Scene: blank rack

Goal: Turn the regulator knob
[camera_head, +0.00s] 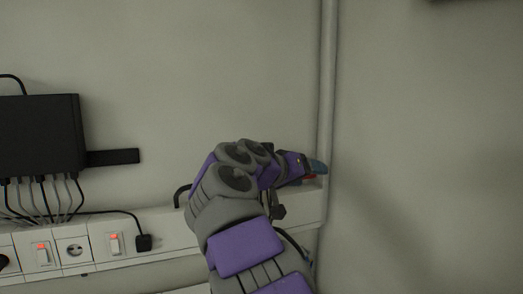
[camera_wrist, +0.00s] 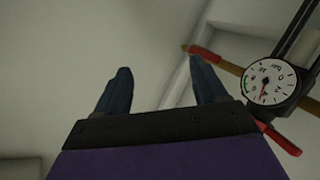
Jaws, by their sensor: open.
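A round dial (camera_wrist: 270,84) with a white face, black rim, numbers and a red pointer is at the right of the wrist view. A brown bar with a red end (camera_wrist: 205,54) runs behind it, and a red piece (camera_wrist: 280,139) shows below it. I cannot tell which part is the regulator knob. My gripper (camera_wrist: 163,76) is open, with two dark blue fingers apart and nothing between them. The dial lies to the right of the fingers. In the head view my gripper (camera_head: 317,166) is by the wall corner, and my arm hides most of what is there.
A white trunking strip (camera_head: 170,228) with sockets and red-lit switches (camera_head: 115,242) runs along the wall. A black box (camera_head: 38,135) with several cables hangs at the left. A vertical pipe (camera_head: 327,80) stands in the corner near my gripper. The wall above is clear.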

